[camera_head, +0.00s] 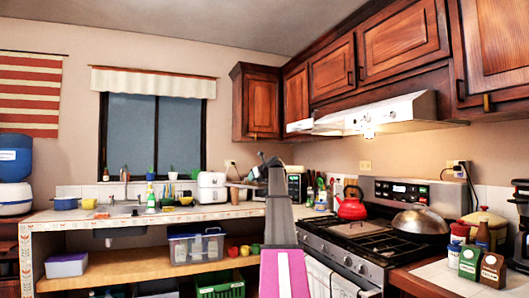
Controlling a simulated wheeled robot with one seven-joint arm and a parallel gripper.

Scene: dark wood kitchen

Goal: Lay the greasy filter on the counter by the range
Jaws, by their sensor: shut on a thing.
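My arm rises from the bottom centre, and my gripper (262,170) is at its far end, small and dark, in front of the back counter. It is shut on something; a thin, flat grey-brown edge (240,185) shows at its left. This may be the filter seen nearly edge-on, but most of it is hidden and I cannot tell for sure. The range (340,250) stands to the right of my gripper. The white range hood (385,115) hangs above it with its light on. The counter by the range (465,281) is at the lower right, with a pale top.
A red kettle (351,209) and a domed metal lid (420,221) stand on the range. Cartons (469,263), jars and a yellow pot (484,229) crowd the right counter; its front strip is bare. The back counter (150,220) holds a sink and several small things.

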